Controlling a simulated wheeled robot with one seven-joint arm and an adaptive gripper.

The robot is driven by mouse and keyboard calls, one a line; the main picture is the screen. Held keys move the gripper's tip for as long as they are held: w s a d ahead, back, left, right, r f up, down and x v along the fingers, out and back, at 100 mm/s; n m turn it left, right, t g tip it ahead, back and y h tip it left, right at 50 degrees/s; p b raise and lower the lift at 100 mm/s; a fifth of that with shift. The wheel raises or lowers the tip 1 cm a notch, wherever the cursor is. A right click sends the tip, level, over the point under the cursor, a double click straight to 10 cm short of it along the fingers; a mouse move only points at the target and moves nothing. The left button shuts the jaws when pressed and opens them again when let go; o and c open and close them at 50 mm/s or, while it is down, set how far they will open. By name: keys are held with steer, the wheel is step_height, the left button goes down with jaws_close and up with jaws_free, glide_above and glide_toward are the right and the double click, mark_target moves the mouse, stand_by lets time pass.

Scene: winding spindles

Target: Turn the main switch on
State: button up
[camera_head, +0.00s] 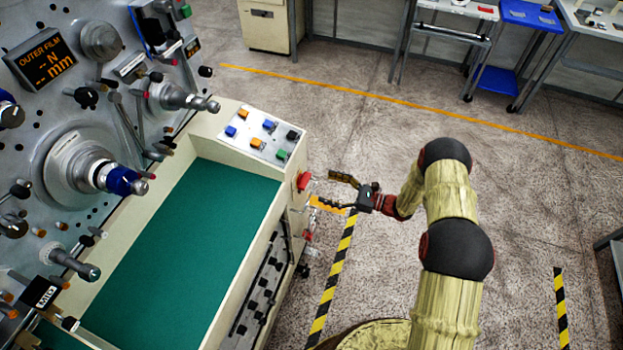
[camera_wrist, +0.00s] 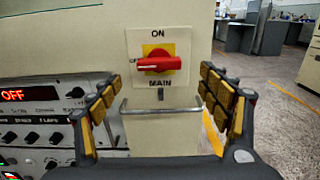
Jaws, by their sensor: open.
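The main switch (camera_wrist: 158,64) is a red handle on a yellow plate, with ON above it and MAIN below. Its handle lies about level, along the OFF line at the left, whose label is partly hidden. A red knob on the machine's end face, which looks like the same switch, shows in the head view (camera_head: 303,181). My gripper (camera_head: 326,190) is open and empty, a short way to the right of that knob. In the wrist view its padded fingers (camera_wrist: 160,96) stand to the left and right of the switch, apart from it.
A metal bar handle (camera_wrist: 160,109) is below the switch. A control panel with a red OFF display (camera_wrist: 14,95) is at the left. The machine's button panel (camera_head: 262,133) and green bed (camera_head: 185,240) lie left of my gripper. The floor at the right is open.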

mark_target(308, 182)
steer(key=x, duration=0.7)
steer(key=shift+a+f, duration=0.1)
steer(key=shift+a, duration=0.1)
steer(key=shift+c, duration=0.2)
steer(key=c, duration=1.1)
steer(key=shift+m+b, duration=0.3)
steer(key=shift+b, duration=0.05)
steer(key=m, duration=0.3)
steer(key=shift+m+b, duration=0.3)
steer(key=shift+b, duration=0.1)
steer(key=m, duration=0.4)
steer(key=shift+w+m, duration=0.1)
steer(key=shift+m, duration=0.2)
steer(key=m, duration=0.4)
steer(key=shift+m, duration=2.5)
